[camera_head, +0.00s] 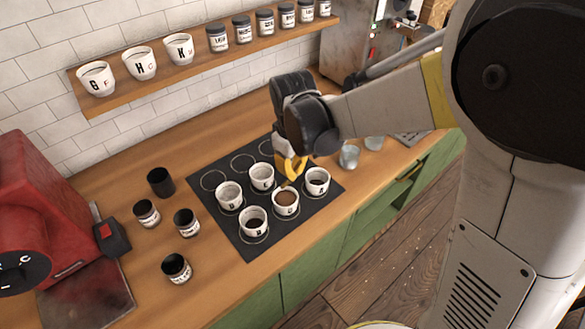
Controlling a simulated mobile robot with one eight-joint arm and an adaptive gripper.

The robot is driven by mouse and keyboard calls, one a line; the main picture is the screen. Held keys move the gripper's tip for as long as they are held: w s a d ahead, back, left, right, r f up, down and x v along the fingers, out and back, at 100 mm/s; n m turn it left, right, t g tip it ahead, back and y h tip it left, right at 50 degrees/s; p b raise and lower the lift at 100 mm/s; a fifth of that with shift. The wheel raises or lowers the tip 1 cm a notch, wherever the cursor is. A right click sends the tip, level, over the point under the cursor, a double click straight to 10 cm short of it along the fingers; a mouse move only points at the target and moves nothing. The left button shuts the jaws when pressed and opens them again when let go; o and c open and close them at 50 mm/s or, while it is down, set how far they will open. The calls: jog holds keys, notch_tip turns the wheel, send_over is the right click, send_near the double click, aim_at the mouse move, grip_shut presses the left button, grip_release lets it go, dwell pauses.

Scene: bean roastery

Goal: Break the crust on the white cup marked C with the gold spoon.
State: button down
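Several white cups stand on a dark mat (226,239) on the wooden counter. The front-middle cup (286,211) is filled with a brown layer. Its letter is too small to read surely, so I cannot tell if it is the one marked C. My gripper (289,168) points down just above and behind this cup. Yellow-gold parts show at its tip, with a small brownish end over the cup's back rim. I cannot tell whether these are the fingers or the gold spoon, nor whether it touches the cup. The gripper's opening is hidden.
A front-left cup (254,232) and a right cup (318,188) hold dark contents. Two paler cups stand behind. Dark jars (176,268) stand left, near a red machine (60,205). Glasses (349,156) stand right of my gripper. A wall shelf (130,95) holds cups and jars.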

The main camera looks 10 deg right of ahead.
jog(key=shift+w+a+f+b, duration=0.1)
jog(key=shift+w+f+b, duration=0.05)
jog(key=shift+f+b, duration=3.4)
jog(key=shift+f+p, duration=0.5)
jog(key=shift+w, duration=0.1)
